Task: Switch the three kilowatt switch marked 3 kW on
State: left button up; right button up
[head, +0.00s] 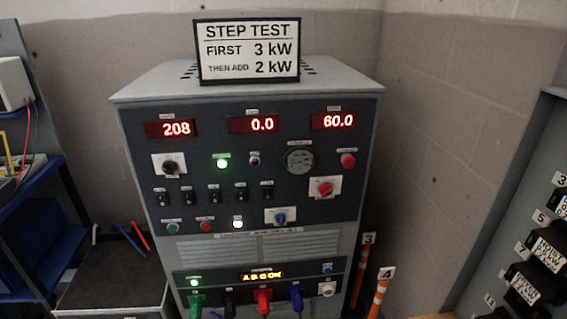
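The grey load cabinet (200,235) stands in the middle of the head view. A row of several small black switches, with the middle one (214,194) among them, runs across the left half of its front panel. Small labels sit above the switches, too small to read, so I cannot tell which is marked 3 kW or how each is set. A sign (248,50) on top reads STEP TEST, FIRST 3 kW, THEN ADD 2 kW. Red displays read 208 (172,129), 0.0 (254,125) and 60.0 (333,121). Neither gripper is in view.
A green lamp (222,163) and a white lamp (238,224) are lit. Red knobs (325,188) and a black rotary knob (169,167) sit near the switches. Coloured plugs (263,300) fill the bottom. Orange-white posts (379,294) stand right; a blue shelf (25,182) stands left.

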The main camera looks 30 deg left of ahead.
aim_at(188, 197)
jog(key=u, duration=1.5)
